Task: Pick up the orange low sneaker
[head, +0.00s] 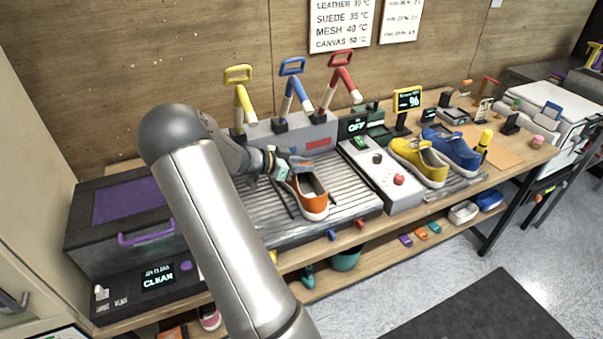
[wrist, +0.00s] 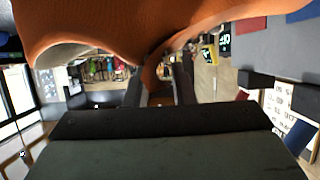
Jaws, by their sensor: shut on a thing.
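The orange low sneaker (head: 309,197) has a white inside and sole edge. In the head view it is over the ribbed grey tray (head: 345,196) in the middle of the bench, with its toe toward the front. My gripper (head: 289,172) is at the sneaker's rear end and is shut on it. In the wrist view the sneaker's orange upper (wrist: 110,25) fills the top of the picture, and a strip of it runs down between my two fingers (wrist: 160,92). I cannot tell whether the sole touches the tray.
Yellow, blue and red handled levers (head: 290,85) stand behind the tray. A control box with a red knob (head: 398,180) is to its right, then a yellow sneaker (head: 418,163) and a blue sneaker (head: 452,150). A dark box with a purple lid (head: 127,199) stands at left.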

